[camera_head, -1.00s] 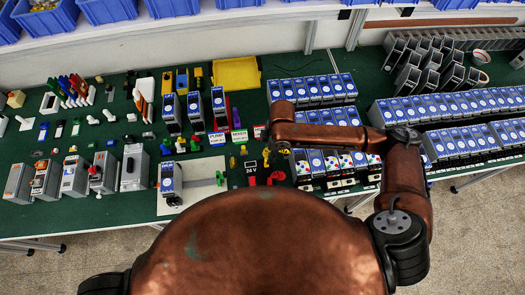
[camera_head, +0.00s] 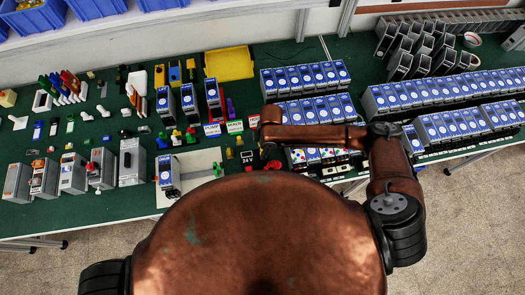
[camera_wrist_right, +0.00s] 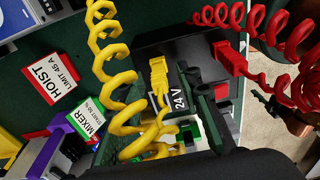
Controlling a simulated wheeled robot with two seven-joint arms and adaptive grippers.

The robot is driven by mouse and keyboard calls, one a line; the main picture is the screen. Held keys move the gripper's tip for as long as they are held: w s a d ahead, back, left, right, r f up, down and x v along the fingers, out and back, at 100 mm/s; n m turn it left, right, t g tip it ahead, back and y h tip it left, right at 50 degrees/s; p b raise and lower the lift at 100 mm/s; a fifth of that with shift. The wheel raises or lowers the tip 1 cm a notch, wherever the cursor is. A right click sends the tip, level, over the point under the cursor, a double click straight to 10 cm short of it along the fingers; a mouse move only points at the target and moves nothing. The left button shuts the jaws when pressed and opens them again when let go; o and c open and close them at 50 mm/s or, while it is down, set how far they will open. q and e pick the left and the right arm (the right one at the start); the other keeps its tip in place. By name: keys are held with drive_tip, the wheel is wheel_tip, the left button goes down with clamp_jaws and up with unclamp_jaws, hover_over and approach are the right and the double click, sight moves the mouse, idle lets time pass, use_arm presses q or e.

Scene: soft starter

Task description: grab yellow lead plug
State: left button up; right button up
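The yellow lead plug (camera_wrist_right: 158,75) is in the right wrist view, upright beside the black 24 V box (camera_wrist_right: 181,100), with a coiled yellow lead around and below it. A red plug (camera_wrist_right: 228,62) with a coiled red lead is to its right. The 24 V box (camera_head: 248,157) also shows in the head view. My right gripper (camera_head: 268,154) points down just right of that box, its fingers mostly hidden by my arm. Dark gripper parts fill the bottom of the wrist view; I cannot tell its opening or any contact with the plug. My left gripper is out of view.
HOIST (camera_wrist_right: 54,84) and MIXER (camera_wrist_right: 88,120) labels are left of the yellow lead. Rows of blue-topped modules (camera_head: 310,76) stand right of my gripper. A yellow tray (camera_head: 229,64) is at the back. Grey modules (camera_head: 73,173) stand at left on the green table.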

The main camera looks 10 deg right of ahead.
clamp_jaws()
drive_tip(key=shift+r, duration=0.1)
idle(0.3)
